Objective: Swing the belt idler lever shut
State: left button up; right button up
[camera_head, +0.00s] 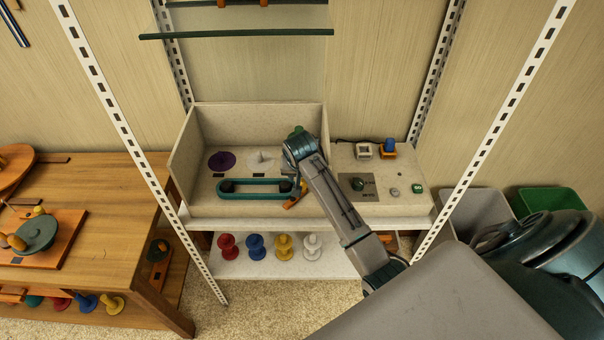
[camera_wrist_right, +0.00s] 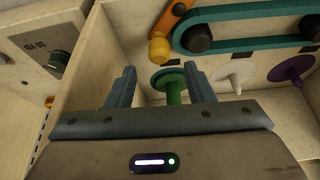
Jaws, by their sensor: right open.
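The belt idler lever (camera_head: 297,197) is an orange bar at the right end of the teal belt loop (camera_head: 255,196), partly hidden behind my right arm in the head view. In the right wrist view the lever (camera_wrist_right: 174,20) ends in a yellow knob (camera_wrist_right: 159,48), beside the belt (camera_wrist_right: 255,14) and its dark roller (camera_wrist_right: 197,37). My right gripper (camera_wrist_right: 158,76) is open. Its fingers stand apart on either side of a green disc on a post (camera_wrist_right: 169,80) in that picture; I cannot tell the depth between them. The knob lies beyond the fingertips, apart from them. My left gripper is not in view.
The loom tray (camera_head: 184,170) has raised walls. A purple disc (camera_head: 222,161) and a white disc (camera_head: 261,160) stand behind the belt. A control panel (camera_head: 357,187) is on the right. Several coloured spools (camera_head: 256,247) stand on the shelf below. White perforated posts (camera_head: 498,130) flank the rack.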

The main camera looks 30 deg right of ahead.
jog(key=shift+b+v, duration=0.4)
jog(key=shift+v, duration=1.75)
jog(key=s+a+f+n+y, duration=0.1)
jog(key=s+a+n, duration=0.15)
jog(key=s, duration=0.85)
jog(key=s+a+f+n, duration=0.2)
jog(key=s+n, duration=0.1)
jog(key=s, duration=0.8)
jog(key=s+a+f+n+y, duration=0.1)
jog(key=s+a+n, duration=0.1)
jog(key=s, duration=0.8)
notch_tip(320, 180, down, 38)
jog(key=s+d+g+b, duration=0.1)
jog(key=d+g+b, duration=0.15)
jog(key=b, duration=0.35)
jog(key=s+f+b, duration=0.2)
jog(key=s+f, duration=0.7)
jog(key=f, duration=0.2)
jog(key=s+d+f+b, duration=0.1)
jog(key=s+f+b, duration=0.2)
jog(key=s+f, duration=0.6)
notch_tip(320, 180, down, 3)
jog(key=shift+s+d+f, duration=0.1)
jog(key=shift+s+d, duration=0.05)
